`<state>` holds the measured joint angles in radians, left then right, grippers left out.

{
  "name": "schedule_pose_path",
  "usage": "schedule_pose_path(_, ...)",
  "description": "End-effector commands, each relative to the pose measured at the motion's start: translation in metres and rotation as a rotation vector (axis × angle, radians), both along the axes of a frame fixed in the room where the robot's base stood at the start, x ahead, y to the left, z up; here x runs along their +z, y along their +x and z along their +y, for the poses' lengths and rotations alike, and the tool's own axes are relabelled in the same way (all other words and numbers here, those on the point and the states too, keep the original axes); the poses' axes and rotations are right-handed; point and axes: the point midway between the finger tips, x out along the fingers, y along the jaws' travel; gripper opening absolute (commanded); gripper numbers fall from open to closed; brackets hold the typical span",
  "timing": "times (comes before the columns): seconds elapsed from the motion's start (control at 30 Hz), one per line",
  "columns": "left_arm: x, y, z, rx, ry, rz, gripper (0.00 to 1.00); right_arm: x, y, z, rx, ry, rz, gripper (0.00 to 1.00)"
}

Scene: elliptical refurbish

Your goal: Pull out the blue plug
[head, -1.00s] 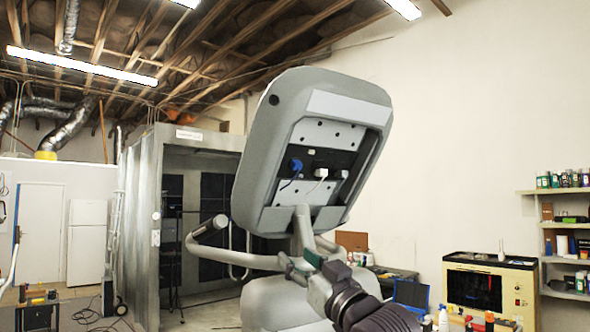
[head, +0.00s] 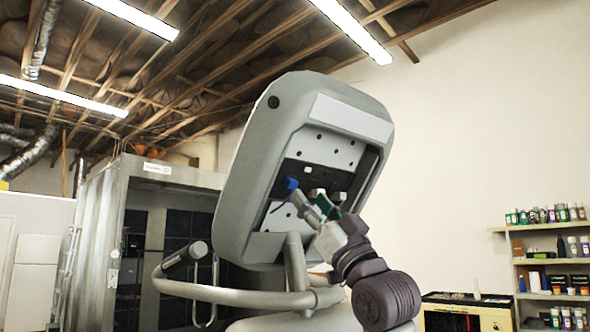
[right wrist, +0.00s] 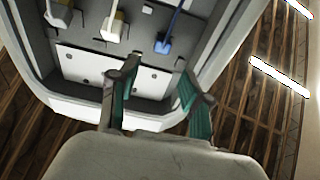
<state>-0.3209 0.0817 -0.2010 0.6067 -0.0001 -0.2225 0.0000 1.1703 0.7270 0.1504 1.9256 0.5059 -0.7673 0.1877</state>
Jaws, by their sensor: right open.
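The blue plug (head: 291,183) sits in the dark socket strip on the back of the grey elliptical console (head: 255,180). Its blue cord hangs below it. In the right wrist view the blue plug (right wrist: 162,46) is beyond the fingertips, with its cord (right wrist: 173,20) running to the top edge. My right gripper (head: 316,201) is in front of the open panel, just right of and below the blue plug in the head view. Its green-padded fingers (right wrist: 156,70) are spread and empty, apart from the plug. My left gripper is not in view.
White plugs (right wrist: 113,27) sit in the same strip beside the blue plug. The recess rim (head: 375,165) surrounds the panel. The elliptical's handlebar (head: 190,255) curves out at the lower left. Shelves with bottles (head: 550,260) stand at the far right.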

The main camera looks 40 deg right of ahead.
Motion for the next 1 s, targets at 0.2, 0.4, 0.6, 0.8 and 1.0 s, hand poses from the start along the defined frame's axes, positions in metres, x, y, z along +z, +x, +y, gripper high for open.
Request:
schedule_pose_path(0.2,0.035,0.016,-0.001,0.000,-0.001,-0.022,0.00,0.037,0.031,-0.003,0.001,0.001,0.002,0.48)
schedule_pose_path(0.4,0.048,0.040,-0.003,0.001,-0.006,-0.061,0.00,0.049,0.047,-0.004,0.000,0.000,0.002,0.48)
schedule_pose_path(0.6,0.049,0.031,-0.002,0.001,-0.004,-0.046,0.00,0.050,0.051,-0.004,-0.001,-0.001,0.001,0.48)
schedule_pose_path(0.8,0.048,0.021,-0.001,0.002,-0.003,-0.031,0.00,0.050,0.051,-0.004,-0.001,-0.001,0.001,0.45)
schedule_pose_path(1.0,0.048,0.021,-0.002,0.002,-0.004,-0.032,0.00,0.050,0.051,-0.004,-0.001,-0.001,0.001,0.11)
